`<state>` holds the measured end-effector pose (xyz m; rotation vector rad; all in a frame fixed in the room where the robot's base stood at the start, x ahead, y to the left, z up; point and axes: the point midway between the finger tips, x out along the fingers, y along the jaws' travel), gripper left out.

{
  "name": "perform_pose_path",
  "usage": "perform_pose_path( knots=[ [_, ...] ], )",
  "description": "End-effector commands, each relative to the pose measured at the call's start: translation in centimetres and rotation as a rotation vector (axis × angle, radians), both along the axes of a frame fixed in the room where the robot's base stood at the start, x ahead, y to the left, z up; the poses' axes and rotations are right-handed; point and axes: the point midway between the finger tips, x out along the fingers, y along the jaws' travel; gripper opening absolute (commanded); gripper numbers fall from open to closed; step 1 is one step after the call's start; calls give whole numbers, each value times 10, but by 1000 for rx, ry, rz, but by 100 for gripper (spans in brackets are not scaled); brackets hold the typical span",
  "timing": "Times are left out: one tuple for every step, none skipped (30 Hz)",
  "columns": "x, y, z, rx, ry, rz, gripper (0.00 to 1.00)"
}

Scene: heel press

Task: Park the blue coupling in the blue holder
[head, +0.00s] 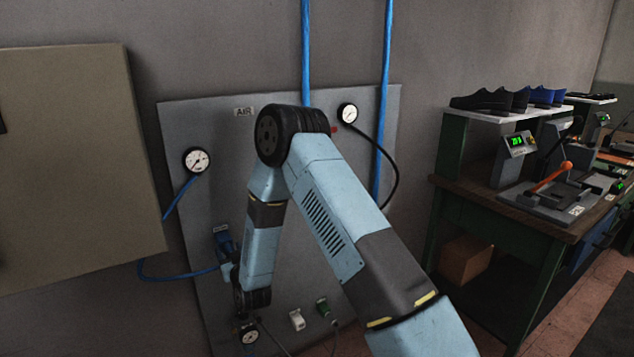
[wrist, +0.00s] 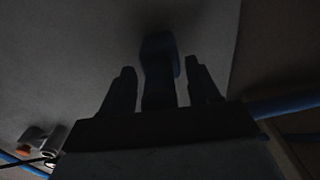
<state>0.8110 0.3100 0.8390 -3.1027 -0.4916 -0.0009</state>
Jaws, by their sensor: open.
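A blue fitting (head: 224,240) sits on the grey wall panel under a small label, left of my forearm. A blue hose reaches it from the left. The blue coupling and the blue holder are hard to tell apart there, and my wrist partly hides the spot. In the wrist view a dark blue body (wrist: 158,75) stands between the two fingers of my gripper (wrist: 160,85). The fingers are open, with a gap on each side of it. In the head view the fingertips are too small and dark to make out.
Blue hoses (head: 385,100) hang at the right. A beige box (head: 80,170) juts out at left. A workbench (head: 500,215) with presses stands right.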

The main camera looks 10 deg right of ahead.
Motion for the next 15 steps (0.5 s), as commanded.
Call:
perform_pose_path(
  knots=[
    [0, 0, 0, 0, 0, 0, 61],
    [-1, 0, 0, 0, 0, 0, 61],
    [-3, -1, 0, 0, 0, 0, 61],
    [-4, -1, 0, 0, 0, 0, 61],
    [-6, -2, 0, 0, 1, 0, 61],
    [-11, -3, -1, -1, 2, 1, 61],
    [-14, -4, -1, -1, 2, 1, 61],
    [-18, -6, -1, -1, 2, 1, 61],
    [-25, -8, -1, -1, 3, 1, 61],
    [-30, -9, -1, -1, 3, 1, 61],
    [-35, -11, -1, -1, 4, 1, 61],
    [-43, -13, -1, -1, 4, 1, 61],
    [-49, -15, -2, -1, 4, 1, 61],
    [-55, -17, -1, -2, 3, 1, 61],
    [-63, -20, -2, -2, 3, 1, 61]
  ],
)
